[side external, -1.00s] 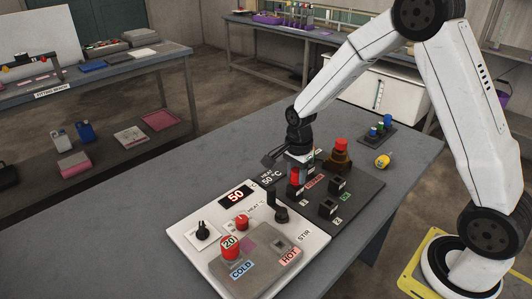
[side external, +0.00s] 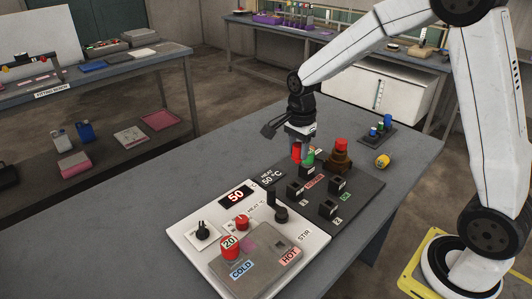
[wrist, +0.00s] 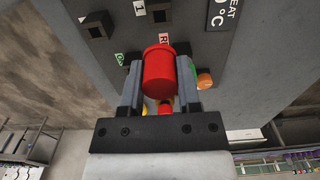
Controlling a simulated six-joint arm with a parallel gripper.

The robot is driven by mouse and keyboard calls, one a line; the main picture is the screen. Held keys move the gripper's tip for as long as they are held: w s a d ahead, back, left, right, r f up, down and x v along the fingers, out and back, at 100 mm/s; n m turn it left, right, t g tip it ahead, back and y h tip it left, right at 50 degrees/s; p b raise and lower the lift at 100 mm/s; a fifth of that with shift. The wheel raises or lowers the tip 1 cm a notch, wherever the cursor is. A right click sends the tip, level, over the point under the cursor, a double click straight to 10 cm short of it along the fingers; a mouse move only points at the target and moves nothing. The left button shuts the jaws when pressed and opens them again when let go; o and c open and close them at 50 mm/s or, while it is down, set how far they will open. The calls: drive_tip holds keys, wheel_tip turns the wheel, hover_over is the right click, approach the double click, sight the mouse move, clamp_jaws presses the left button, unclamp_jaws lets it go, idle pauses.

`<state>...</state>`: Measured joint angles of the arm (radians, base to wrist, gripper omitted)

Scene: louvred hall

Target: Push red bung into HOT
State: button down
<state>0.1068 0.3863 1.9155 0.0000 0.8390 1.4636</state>
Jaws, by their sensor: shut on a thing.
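My gripper (side external: 301,147) is shut on a red bung (side external: 297,153), held above the dark rack board. In the wrist view the red bung (wrist: 159,72) sits upright between the two fingers of my gripper (wrist: 159,85). The HOT label (side external: 289,256) is at the right front of the grey plate on the white heater panel (side external: 188,236). A small dark square opening (side external: 280,244) lies just behind that label. A red piece marked 20 (side external: 230,247) stands by the COLD label (side external: 241,269).
The dark board (side external: 355,200) carries several square black holders. A green piece (side external: 308,158) and a brown bottle with a red top (side external: 340,155) stand close to my gripper. A black knob post (side external: 281,214) rises at the panel's right side. The table's left side is clear.

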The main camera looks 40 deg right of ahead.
drive_tip(key=shift+r, duration=0.1)
idle(0.3)
drive_tip(key=shift+s+a, duration=0.15)
drive_tip(key=shift+a, duration=0.5)
drive_tip(key=s+a+n, duration=0.3)
drive_tip(key=s+a, duration=0.1)
drive_tip(key=a, duration=0.4)
drive_tip(key=n, duration=0.3)
hover_over(280, 252)
drive_tip(key=w+d, duration=0.1)
drive_tip(key=shift+d+f, duration=0.15)
drive_tip(key=shift+f, duration=0.1)
drive_tip(key=shift+w+f, duration=0.1)
drive_tip(key=shift+f, duration=3.3)
drive_tip(key=shift+f, duration=0.9)
